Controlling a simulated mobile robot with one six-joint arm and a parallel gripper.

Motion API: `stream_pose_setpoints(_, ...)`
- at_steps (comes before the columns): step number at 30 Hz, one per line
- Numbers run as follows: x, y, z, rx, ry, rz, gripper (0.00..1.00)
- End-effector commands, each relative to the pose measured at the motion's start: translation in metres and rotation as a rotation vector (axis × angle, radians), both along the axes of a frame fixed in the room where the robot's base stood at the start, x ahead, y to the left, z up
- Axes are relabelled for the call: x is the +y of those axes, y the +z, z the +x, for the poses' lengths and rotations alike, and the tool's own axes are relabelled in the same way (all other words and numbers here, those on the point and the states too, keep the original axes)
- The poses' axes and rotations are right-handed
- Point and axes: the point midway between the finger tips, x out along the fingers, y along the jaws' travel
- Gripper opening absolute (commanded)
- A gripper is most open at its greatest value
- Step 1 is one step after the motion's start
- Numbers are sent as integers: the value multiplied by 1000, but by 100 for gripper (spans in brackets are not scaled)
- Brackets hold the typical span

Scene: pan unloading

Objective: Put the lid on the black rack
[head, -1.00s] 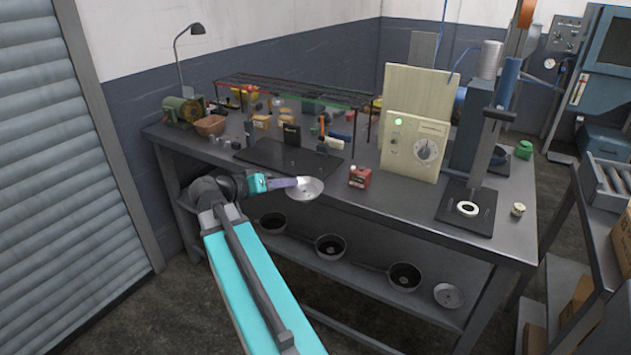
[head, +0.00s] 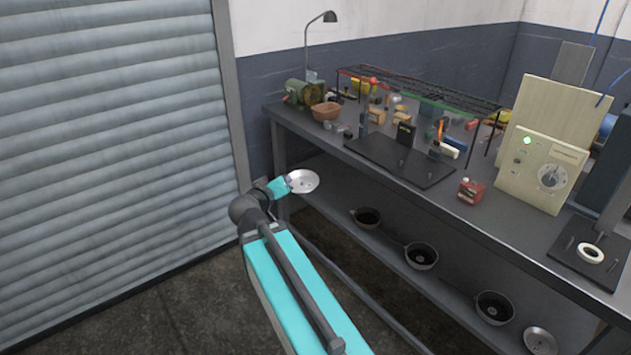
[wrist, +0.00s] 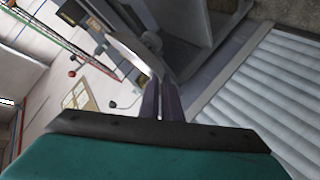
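A round silver lid (head: 303,181) with small marks on its top is at my gripper (head: 287,185), in front of the workbench's left end. In the wrist view my gripper's dark fingers (wrist: 162,90) are close together at the pale edge of the lid (wrist: 133,52), seen nearly edge-on. The gripper looks shut on the lid's rim. The black rack (head: 430,93) is a wire frame with some red and green bars. It stands on thin legs on the workbench, up and right of the lid and apart from it. Part of it shows in the wrist view (wrist: 50,43).
Several small objects stand under the rack. A dark plate (head: 385,165), a red can (head: 470,191) and a cream control box (head: 543,175) are on the workbench (head: 430,205). Pans (head: 421,256) and another lid (head: 540,341) lie on its lower shelf. A grey shutter (head: 110,150) is left.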

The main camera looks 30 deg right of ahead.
Motion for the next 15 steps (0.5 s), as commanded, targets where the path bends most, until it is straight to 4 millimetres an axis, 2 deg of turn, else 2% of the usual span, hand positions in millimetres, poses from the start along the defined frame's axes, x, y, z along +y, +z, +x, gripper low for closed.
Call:
stream_pose_setpoints(3,35,2,20,2,118,-1,0)
stream_pose_setpoints(9,90,10,46,3,318,1,0)
stream_pose_setpoints(15,127,23,60,3,465,2,0)
